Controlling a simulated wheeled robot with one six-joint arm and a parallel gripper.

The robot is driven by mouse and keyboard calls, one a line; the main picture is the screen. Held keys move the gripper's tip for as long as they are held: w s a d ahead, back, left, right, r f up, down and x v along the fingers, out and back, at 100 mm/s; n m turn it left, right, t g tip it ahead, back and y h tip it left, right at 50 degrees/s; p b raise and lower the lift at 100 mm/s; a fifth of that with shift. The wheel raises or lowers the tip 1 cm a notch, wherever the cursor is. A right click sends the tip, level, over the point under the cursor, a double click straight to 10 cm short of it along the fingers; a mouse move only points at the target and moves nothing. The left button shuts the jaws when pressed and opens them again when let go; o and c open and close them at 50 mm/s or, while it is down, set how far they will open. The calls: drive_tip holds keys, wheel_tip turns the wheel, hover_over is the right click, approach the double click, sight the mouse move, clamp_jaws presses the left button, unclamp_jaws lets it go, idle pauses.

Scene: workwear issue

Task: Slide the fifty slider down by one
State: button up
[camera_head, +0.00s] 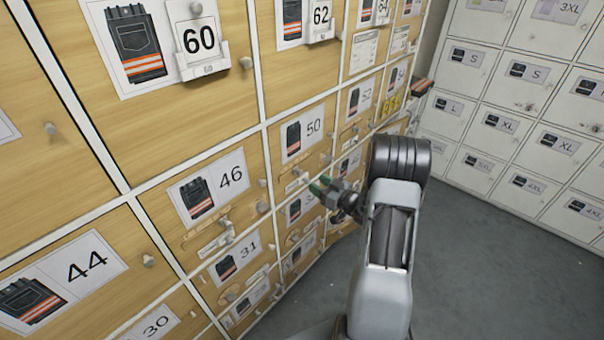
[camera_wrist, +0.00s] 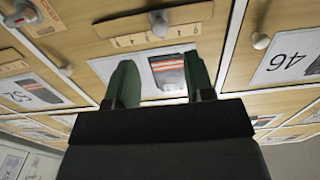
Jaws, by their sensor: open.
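The locker door labelled 50 (camera_head: 313,127) is in the middle of the head view. Its slider plate (camera_head: 291,186) sits below the label, with my gripper (camera_head: 322,188) close in front and to the right. In the wrist view, turned upside down, a wooden slider plate with small marks (camera_wrist: 125,41) carries a pale round knob (camera_wrist: 160,22). My gripper (camera_wrist: 160,85) is open with two green fingers apart. A trouser label (camera_wrist: 170,72) shows between and beyond them, its number hidden. The fingers do not touch the knob.
The 46 door (camera_head: 217,187) is to the left, and its label also shows in the wrist view (camera_wrist: 288,55). Door knobs stick out nearby, one at the wrist view's right (camera_wrist: 260,40). White lockers (camera_head: 500,90) stand at the right. Grey floor (camera_head: 480,270) is clear.

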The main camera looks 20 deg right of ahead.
sight(301, 173)
drive_tip(key=x, duration=0.8)
drive_tip(key=shift+f+p, duration=0.1)
drive_tip(key=shift+p, duration=0.2)
clamp_jaws()
drive_tip(key=shift+d, duration=0.1)
